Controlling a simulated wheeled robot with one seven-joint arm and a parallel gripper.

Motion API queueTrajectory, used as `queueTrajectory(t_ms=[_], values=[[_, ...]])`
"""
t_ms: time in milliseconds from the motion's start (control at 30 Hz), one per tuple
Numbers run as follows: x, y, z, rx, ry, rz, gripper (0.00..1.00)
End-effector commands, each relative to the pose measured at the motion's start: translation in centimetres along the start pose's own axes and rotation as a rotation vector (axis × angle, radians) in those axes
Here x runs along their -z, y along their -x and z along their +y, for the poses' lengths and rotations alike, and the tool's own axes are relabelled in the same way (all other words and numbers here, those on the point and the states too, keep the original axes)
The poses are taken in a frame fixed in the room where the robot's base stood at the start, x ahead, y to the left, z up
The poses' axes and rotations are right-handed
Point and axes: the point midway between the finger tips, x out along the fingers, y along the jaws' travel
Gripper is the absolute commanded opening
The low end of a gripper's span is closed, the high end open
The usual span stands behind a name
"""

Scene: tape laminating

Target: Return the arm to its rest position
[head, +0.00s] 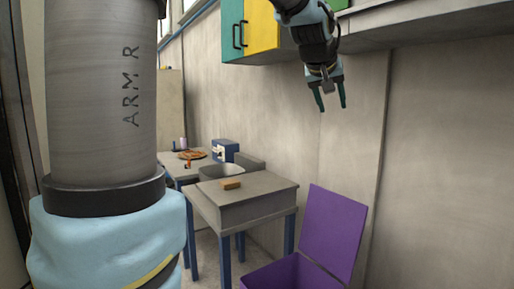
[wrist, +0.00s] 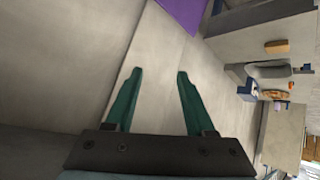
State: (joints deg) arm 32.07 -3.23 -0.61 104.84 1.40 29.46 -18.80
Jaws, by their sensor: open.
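My gripper (head: 331,106) hangs in the upper right half of the head view, in front of the grey wall and below the wall cabinets. Its two teal fingers point down and are apart, with nothing between them. In the wrist view my gripper (wrist: 158,72) also shows open and empty, with bare wall behind the fingers. It touches nothing that I can see. A large grey arm link of mine marked "ARM R" fills the left of the head view.
A purple open-lidded box (head: 333,232) stands at lower right. A grey table (head: 252,208) carries a small orange-brown block (head: 231,184). Behind it are a basin (head: 215,172) and a blue machine (head: 225,149). Teal and yellow cabinets (head: 262,27) hang close to my arm.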

Motion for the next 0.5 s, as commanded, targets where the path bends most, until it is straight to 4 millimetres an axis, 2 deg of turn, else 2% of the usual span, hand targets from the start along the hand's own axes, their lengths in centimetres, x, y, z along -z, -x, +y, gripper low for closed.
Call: queueTrajectory(t_ms=[33, 133, 233, 400, 500], values=[[-2.2, -1.2, -2.9, 0.045, 0.007, -0.049, 0.55], [-7.0, -3.1, -8.2, 0.119, 0.013, -0.146, 0.55], [-12.4, -4.0, -13.1, 0.184, 0.026, -0.25, 0.55], [-22.3, -3.4, -20.0, 0.267, 0.064, -0.432, 0.55], [-27.6, -2.1, -22.6, 0.295, 0.09, -0.526, 0.55]])
